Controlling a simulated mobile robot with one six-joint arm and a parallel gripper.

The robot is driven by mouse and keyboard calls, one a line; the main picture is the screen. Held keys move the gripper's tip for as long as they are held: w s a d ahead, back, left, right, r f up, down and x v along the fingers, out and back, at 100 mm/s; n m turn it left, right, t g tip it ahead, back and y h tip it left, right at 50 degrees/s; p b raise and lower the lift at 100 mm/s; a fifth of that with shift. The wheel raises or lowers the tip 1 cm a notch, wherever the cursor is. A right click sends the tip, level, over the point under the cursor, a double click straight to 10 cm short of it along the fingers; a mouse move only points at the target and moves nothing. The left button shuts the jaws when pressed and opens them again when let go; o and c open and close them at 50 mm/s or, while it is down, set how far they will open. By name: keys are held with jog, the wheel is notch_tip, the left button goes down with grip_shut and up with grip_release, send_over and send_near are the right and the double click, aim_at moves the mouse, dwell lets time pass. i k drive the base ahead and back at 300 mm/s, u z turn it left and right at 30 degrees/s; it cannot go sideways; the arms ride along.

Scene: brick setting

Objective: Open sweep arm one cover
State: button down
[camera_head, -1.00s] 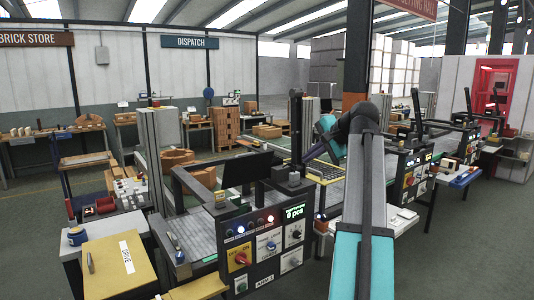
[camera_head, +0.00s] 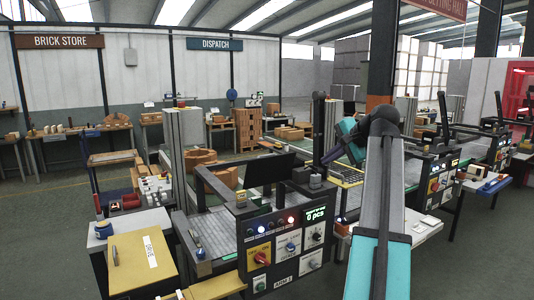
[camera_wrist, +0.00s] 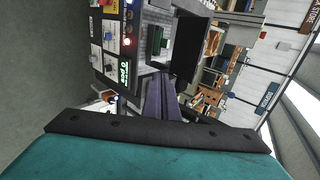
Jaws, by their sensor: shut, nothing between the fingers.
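A yellow flat-topped box (camera_head: 142,263) with a white label, seemingly reading DRIVE, stands at the front left. It looks closed and has a small grey handle-like part at its left edge. Beside it is the control panel (camera_head: 287,247) marked ARM 1, with lit lamps and knobs; it also shows in the wrist view (camera_wrist: 117,45). Which part is the sweep arm cover is not certain. My gripper (camera_wrist: 160,80) is shut and empty in the wrist view, in front of a dark screen-like plate (camera_wrist: 190,48). It is apart from the yellow box.
The dark plate (camera_head: 266,171) rises behind the panel on a frame. A grey conveyor bed (camera_head: 222,232) lies between the yellow box and the panel. A small white table (camera_head: 128,222) stands behind the box. Open floor (camera_head: 45,245) lies at the left.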

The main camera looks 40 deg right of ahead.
aim_at(267, 169)
jog(key=i, duration=0.9)
